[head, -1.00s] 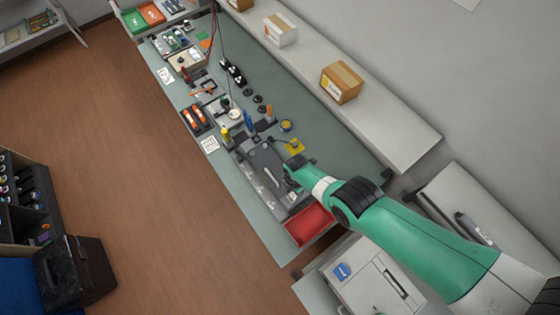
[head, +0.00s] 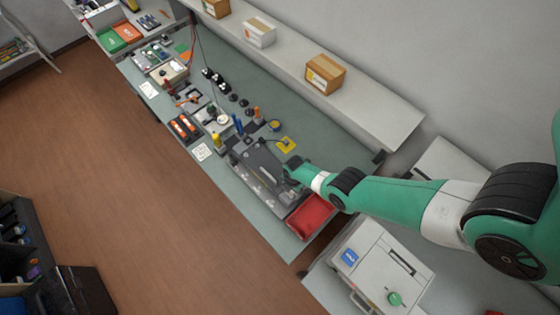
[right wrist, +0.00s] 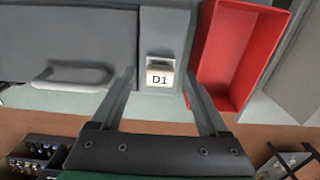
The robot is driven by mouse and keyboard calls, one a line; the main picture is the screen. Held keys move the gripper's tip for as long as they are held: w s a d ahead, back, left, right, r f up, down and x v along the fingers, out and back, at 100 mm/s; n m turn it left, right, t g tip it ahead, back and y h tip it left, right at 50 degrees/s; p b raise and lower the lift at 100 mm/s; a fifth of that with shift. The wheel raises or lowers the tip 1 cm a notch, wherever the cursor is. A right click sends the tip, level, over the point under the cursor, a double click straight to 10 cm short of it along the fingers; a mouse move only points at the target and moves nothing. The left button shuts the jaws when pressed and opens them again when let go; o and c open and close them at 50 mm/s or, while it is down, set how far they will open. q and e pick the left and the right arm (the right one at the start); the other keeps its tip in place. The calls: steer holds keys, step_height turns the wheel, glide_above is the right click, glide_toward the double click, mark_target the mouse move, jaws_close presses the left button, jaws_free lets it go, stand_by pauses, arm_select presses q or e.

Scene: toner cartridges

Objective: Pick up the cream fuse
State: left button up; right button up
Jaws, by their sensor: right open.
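The cream fuse (right wrist: 160,70) shows in the right wrist view as a small cream block marked D1, set in the grey strip of a dark grey unit (right wrist: 70,45). My right gripper (right wrist: 159,82) is open, with one finger on each side of the fuse and a gap on both sides. In the head view, my right gripper (head: 291,172) is over the right end of the grey unit (head: 258,166); the fuse cannot be made out there. My left gripper is not in view.
A red tray (right wrist: 236,50) lies close to the right finger; it also shows in the head view (head: 310,215). A yellow pad (head: 287,144) lies behind the unit. Cartons, one of them brown (head: 325,73), stand on the back shelf. Small tools fill the bench's far left.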

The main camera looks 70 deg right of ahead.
steer(key=shift+d+f, duration=0.1)
jaws_close()
stand_by(0.3)
stand_by(1.1)
